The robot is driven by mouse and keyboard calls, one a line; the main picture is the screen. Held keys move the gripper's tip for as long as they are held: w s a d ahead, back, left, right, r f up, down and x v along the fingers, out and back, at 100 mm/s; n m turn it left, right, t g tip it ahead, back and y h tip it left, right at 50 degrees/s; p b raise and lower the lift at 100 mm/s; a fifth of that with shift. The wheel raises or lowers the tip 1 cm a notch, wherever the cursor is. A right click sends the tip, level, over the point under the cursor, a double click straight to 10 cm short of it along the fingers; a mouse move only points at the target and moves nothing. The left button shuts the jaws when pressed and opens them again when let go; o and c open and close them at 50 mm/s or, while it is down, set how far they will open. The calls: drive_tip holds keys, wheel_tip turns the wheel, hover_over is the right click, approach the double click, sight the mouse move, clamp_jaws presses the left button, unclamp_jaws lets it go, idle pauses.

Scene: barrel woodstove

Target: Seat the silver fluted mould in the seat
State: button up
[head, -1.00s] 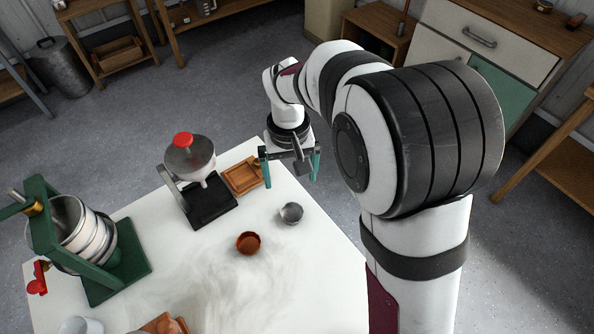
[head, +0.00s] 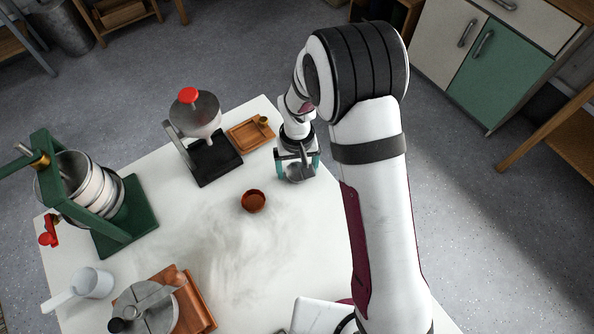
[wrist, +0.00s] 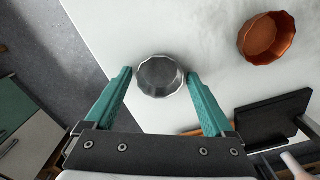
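The silver fluted mould (wrist: 160,76) stands on the white table, its open top facing up. In the head view the mould (head: 297,175) is partly covered by my gripper. My gripper (wrist: 159,73) is open, its two teal fingers reaching down either side of the mould with a small gap at each side. In the head view my gripper (head: 298,167) is low over the table's right edge. I cannot tell for certain which thing is the seat; a wooden tray (head: 243,139) lies just left of my gripper.
A copper-brown fluted mould (head: 253,201) stands nearby on the table (head: 225,240). A red-topped dispenser (head: 197,115) on a black base stands behind it to the left. A green press (head: 125,215) is at far left. A round press on a wooden board (head: 197,300) is in front.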

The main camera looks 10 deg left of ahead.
drive_tip(key=c, duration=1)
wheel_tip(320, 180, up, 4)
drive_tip(key=shift+d+r, duration=0.1)
drive_tip(key=shift+r, duration=0.15)
drive_tip(key=shift+c, duration=0.2)
drive_tip(key=s+d+r, duration=0.1)
drive_tip(key=d+r, duration=0.6)
drive_tip(key=d, duration=0.4)
drive_tip(key=n, duration=1.4)
hover_over(248, 135)
wheel_tip(248, 135, down, 6)
drive_tip(key=shift+r, duration=0.2)
drive_tip(key=shift+f, duration=2)
